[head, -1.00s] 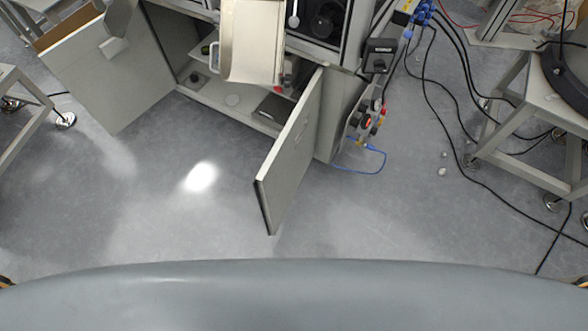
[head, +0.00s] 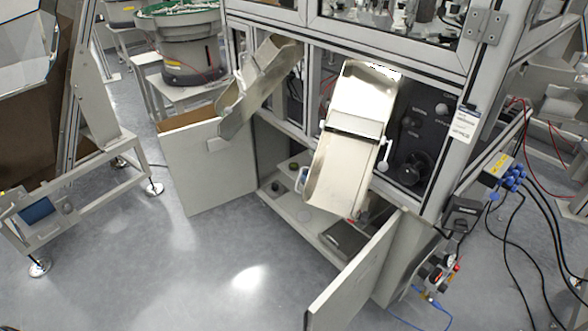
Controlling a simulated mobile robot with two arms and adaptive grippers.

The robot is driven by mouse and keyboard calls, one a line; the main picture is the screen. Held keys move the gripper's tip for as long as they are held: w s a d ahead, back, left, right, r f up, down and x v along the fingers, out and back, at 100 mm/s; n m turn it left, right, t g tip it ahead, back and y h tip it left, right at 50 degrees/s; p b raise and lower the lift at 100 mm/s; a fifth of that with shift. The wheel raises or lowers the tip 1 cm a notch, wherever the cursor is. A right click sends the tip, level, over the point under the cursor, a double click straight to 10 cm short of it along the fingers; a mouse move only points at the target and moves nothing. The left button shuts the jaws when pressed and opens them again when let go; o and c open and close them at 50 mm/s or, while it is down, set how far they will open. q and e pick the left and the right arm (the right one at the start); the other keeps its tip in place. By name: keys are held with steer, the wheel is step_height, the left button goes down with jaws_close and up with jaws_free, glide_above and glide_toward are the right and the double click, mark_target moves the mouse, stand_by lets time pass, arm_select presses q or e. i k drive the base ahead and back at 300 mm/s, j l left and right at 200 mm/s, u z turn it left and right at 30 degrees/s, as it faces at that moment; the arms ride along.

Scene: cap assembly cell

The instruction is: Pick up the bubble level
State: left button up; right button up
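I cannot make out a bubble level for certain. Inside the open lower cabinet (head: 285,205), a small round greenish-dark item (head: 293,166) stands toward the back left; it is too small to identify. A dark flat box (head: 345,238) lies on the cabinet floor at the right, partly behind the metal chute and the right door. Neither of my grippers shows in the head view.
A metal chute (head: 345,150) hangs out over the cabinet opening. The left door (head: 205,165) and right door (head: 355,275) stand open. A bowl feeder (head: 185,45) is behind. Cables hang at the right. Floor (head: 200,270) in front is clear.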

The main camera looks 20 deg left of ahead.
mark_target(293, 167)
steer(key=i+j+u, duration=0.1)
steer(key=j, duration=0.35)
steer(key=i+j, duration=0.3)
steer(key=i+j+u, duration=0.15)
steer(key=j, duration=0.4)
steer(key=i+j, duration=0.25)
steer(key=j, duration=0.15)
steer(key=i+j+u, duration=0.15)
steer(key=j, duration=0.25)
steer(key=i, duration=0.1)
